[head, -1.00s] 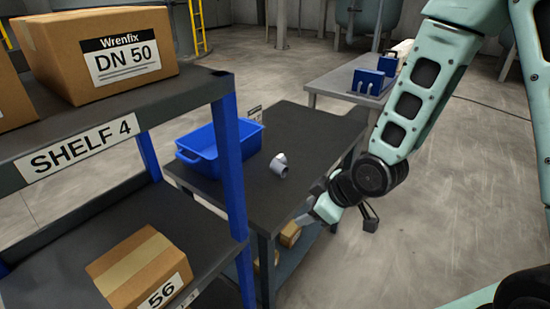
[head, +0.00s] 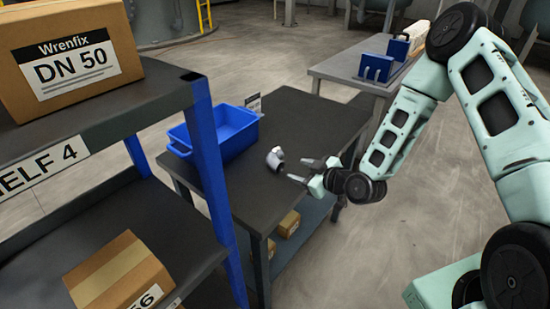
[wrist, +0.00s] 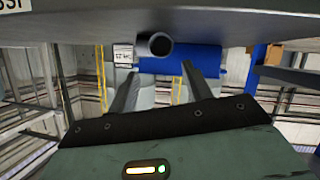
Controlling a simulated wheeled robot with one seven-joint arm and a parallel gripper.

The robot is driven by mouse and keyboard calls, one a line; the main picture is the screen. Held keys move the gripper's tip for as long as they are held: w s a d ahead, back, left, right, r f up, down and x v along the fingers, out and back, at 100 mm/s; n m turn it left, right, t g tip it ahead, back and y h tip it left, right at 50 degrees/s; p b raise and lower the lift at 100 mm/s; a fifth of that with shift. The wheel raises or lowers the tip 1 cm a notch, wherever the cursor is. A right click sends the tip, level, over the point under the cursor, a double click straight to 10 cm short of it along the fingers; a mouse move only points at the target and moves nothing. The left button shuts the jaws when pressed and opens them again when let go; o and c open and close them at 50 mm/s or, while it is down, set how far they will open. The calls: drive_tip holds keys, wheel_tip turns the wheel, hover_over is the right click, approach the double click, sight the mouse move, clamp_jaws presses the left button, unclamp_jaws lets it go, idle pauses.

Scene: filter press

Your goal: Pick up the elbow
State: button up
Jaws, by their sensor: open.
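The elbow (head: 275,158) is a small grey pipe bend lying on the dark tabletop (head: 302,118), near the middle of the table. In the wrist view the elbow (wrist: 155,45) shows its round open end toward me, past the fingertips and between their lines. My gripper (head: 309,170) is at the table's right edge, to the right of the elbow. Its two fingers are apart and empty, pointing left toward the elbow, with a small gap left. The gripper also shows in the wrist view (wrist: 160,75).
A blue bin (head: 222,131) stands on the table behind and left of the elbow. A shelf rack (head: 105,105) with cartons is at the left. A grey table (head: 345,69) with blue holders stands behind. Cartons (head: 288,223) sit on the table's lower shelf.

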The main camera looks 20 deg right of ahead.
sight(280, 166)
drive_tip(key=p+x, duration=0.2)
drive_tip(key=x, duration=0.7)
drive_tip(key=shift+s+f, duration=0.15)
drive_tip(key=shift+f, duration=0.05)
drive_tip(key=c, duration=0.8)
